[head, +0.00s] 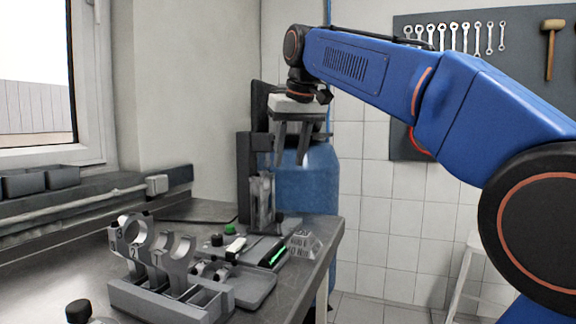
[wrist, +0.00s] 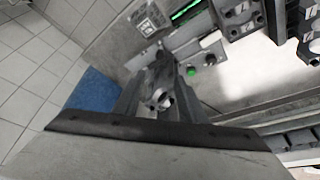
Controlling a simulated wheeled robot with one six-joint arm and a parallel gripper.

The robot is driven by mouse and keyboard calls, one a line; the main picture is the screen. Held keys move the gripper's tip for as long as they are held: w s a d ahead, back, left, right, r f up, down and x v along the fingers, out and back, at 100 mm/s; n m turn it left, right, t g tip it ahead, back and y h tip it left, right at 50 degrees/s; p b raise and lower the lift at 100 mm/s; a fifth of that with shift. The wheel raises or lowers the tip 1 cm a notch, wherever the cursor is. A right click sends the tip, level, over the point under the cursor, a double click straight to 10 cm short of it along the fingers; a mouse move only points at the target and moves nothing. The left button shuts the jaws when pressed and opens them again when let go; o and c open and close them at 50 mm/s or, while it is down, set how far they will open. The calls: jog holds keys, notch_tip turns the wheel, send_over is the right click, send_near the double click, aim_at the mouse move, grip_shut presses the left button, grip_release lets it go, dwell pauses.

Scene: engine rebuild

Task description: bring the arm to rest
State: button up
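My blue arm reaches in from the right in the head view. My gripper (head: 291,160) points down at the far end of the workbench (head: 325,240). Its two grey fingers stand apart with nothing visible between them, so it is open and empty. It hangs above and slightly right of a grey upright fixture (head: 262,205), apart from it. In the wrist view, a metal part with a round hole (wrist: 160,99) shows between the fingers, farther down. The wrist view's lower part is filled by my gripper's body.
A grey rack with numbered caps (head: 170,262) stands at the bench front, beside a tray (head: 250,287). A green button (head: 230,230) lies near the fixture. A blue drum (head: 322,180) stands behind my gripper. Wrenches (head: 455,38) hang on the wall board.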

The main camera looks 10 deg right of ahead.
dwell(0.3)
jog(key=s+d+f, duration=0.3)
jog(key=s+f, duration=0.7)
jog(key=f, duration=0.3)
jog(key=s+d+f+m, duration=0.1)
jog(key=s+d+f, duration=0.2)
jog(key=s+f, duration=0.7)
jog(key=s+d+f, duration=0.4)
jog(key=s+f, duration=0.6)
jog(key=f, duration=0.7)
jog(key=shift+s+f+m+h, duration=0.3)
jog(key=shift+s+f+m, duration=0.05)
jog(key=shift+s+m, duration=0.05)
